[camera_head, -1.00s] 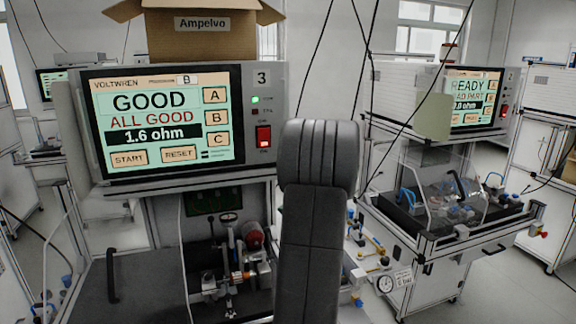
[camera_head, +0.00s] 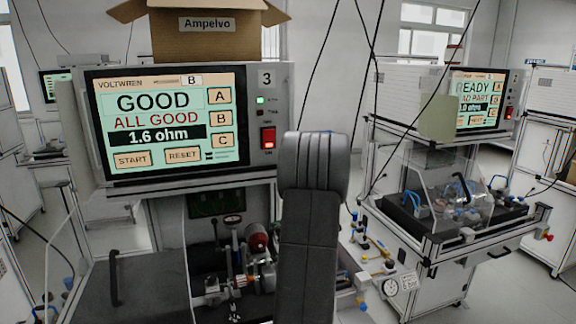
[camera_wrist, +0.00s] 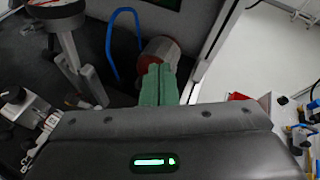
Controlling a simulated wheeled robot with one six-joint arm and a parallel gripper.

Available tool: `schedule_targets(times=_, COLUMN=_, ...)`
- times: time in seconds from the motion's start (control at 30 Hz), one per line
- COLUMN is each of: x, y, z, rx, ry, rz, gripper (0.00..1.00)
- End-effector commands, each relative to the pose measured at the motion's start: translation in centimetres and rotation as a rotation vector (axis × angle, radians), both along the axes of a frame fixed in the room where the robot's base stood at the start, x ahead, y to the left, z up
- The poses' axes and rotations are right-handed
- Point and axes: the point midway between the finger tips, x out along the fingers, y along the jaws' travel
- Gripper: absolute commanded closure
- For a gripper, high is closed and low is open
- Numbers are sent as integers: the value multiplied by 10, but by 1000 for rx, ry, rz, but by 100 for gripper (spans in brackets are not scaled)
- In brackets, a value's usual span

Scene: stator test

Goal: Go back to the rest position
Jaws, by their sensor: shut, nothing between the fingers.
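My gripper (camera_wrist: 159,85) shows in the wrist view as green fingers pressed together, shut and empty. In that view its tips point toward a reddish-brown and grey cylinder (camera_wrist: 161,55) behind them; whether they touch cannot be told. In the head view my dark arm stands in front of the station and hides my gripper. The tester screen (camera_head: 168,118) reads GOOD, ALL GOOD, 1.6 ohm. The reddish cylinder also shows in the head view (camera_head: 257,241), inside the station below the screen.
A toggle clamp (camera_wrist: 82,65) and a blue tube (camera_wrist: 125,35) are close by on the left in the wrist view. A cardboard box (camera_head: 195,30) sits on the tester. A second station (camera_head: 450,200) with a clear guard stands at right, beyond a strip of floor.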

Motion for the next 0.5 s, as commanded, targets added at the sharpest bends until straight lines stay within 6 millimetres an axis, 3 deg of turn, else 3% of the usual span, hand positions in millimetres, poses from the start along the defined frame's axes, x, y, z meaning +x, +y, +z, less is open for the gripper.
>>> schedule_targets(times=0.27, x=-10, y=-12, z=24, rx=-1, ry=-3, rz=3, gripper=100)
schedule_targets(times=0.5, x=-11, y=-29, z=66, rx=-2, ry=-5, rz=4, gripper=100)
